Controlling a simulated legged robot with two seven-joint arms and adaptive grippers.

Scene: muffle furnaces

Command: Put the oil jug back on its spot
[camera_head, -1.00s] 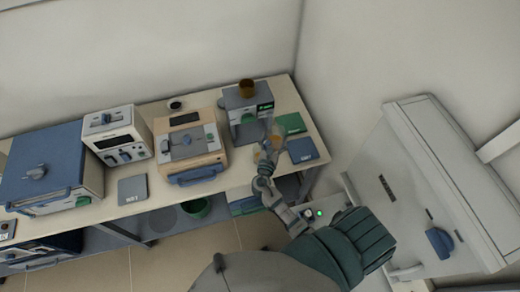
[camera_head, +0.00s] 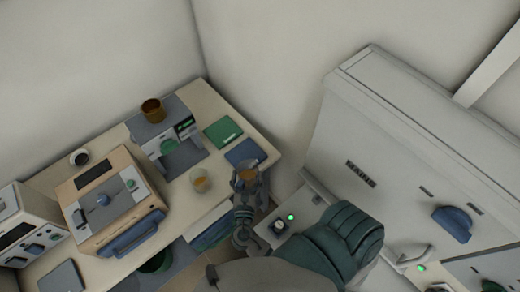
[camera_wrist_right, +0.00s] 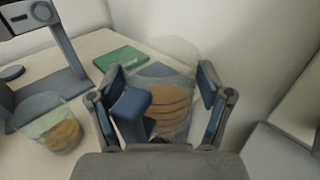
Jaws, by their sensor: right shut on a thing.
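The oil jug (camera_wrist_right: 174,103) is a clear vessel with amber contents; in the wrist view it stands between the fingers of my right gripper (camera_wrist_right: 160,95), with a blue handle-like part (camera_wrist_right: 131,103) at its left. In the head view my right gripper (camera_head: 247,186) is shut on the jug (camera_head: 249,175) near the table's front right corner. The jug appears just in front of a blue mat (camera_head: 243,150); I cannot tell its height above the table. A green mat (camera_head: 222,132) lies behind. My left gripper is not in view.
A second clear vessel with amber contents (camera_head: 201,183) stands left of my right gripper. A grey apparatus with a brown cup on top (camera_head: 152,110) stands behind it. A beige furnace (camera_head: 110,200) is further left. A large grey cabinet (camera_head: 400,170) is at the right.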

